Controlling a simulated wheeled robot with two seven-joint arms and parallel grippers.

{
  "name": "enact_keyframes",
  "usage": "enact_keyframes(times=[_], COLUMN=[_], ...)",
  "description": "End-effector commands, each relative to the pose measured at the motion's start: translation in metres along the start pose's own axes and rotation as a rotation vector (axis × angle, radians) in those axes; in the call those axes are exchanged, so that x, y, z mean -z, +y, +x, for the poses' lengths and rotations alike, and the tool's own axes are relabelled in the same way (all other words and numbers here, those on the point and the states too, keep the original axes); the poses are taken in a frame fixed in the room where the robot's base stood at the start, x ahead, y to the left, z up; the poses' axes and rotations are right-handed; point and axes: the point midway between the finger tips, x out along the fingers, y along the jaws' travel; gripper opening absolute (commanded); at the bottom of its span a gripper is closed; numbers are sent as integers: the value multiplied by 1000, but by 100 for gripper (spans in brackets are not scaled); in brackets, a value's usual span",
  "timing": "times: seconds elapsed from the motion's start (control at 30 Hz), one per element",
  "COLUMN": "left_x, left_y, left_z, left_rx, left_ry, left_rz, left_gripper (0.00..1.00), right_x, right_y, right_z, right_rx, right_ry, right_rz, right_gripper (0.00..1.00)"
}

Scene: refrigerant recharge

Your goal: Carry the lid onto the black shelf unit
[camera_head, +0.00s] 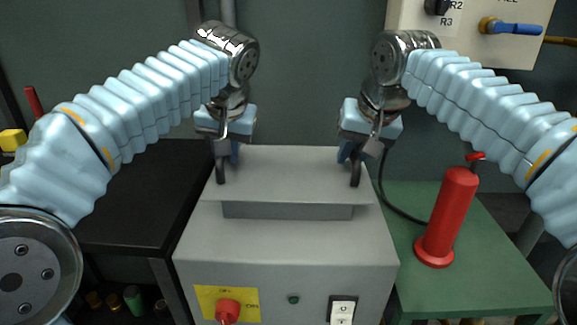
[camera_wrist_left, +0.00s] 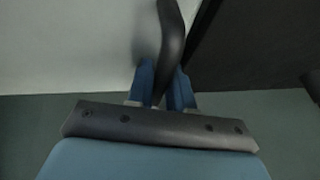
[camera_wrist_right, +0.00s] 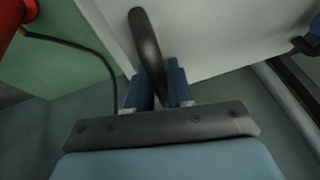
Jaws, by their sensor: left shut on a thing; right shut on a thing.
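The lid (camera_head: 290,180) is a flat light grey plate with a dark handle at each side, level above the grey machine (camera_head: 290,255). A narrower grey block shows under its front edge; I cannot tell whether it belongs to the lid or the machine. My left gripper (camera_head: 221,160) is shut on the left handle (camera_wrist_left: 172,40). My right gripper (camera_head: 358,158) is shut on the right handle (camera_wrist_right: 148,45). The lid also shows in the left wrist view (camera_wrist_left: 70,45) and right wrist view (camera_wrist_right: 215,35). The black shelf unit (camera_head: 135,195) stands left of the machine, its visible top bare.
A green table (camera_head: 490,255) at the right holds a red cylinder (camera_head: 449,215) with a black hose behind it. A wall panel (camera_head: 475,38) with a blue-handled valve (camera_head: 515,28) hangs at the upper right. Bottles (camera_head: 133,298) sit low inside the shelf unit.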

Motion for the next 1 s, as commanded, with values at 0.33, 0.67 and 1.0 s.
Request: enact_keyframes(times=[0.33, 0.67, 1.0], left_x=[1, 9, 19], left_y=[-1, -5, -11], left_z=[-1, -20, -46], left_rx=[0, 1, 1], left_ry=[2, 2, 1], left_rz=[-1, -2, -2], left_gripper=[0, 0, 0], right_x=[1, 9, 20], right_y=[0, -4, -9], right_z=[-2, -21, -47], right_rx=[1, 1, 0], right_ry=[3, 3, 3], right_rz=[1, 1, 1], right_gripper=[0, 0, 0])
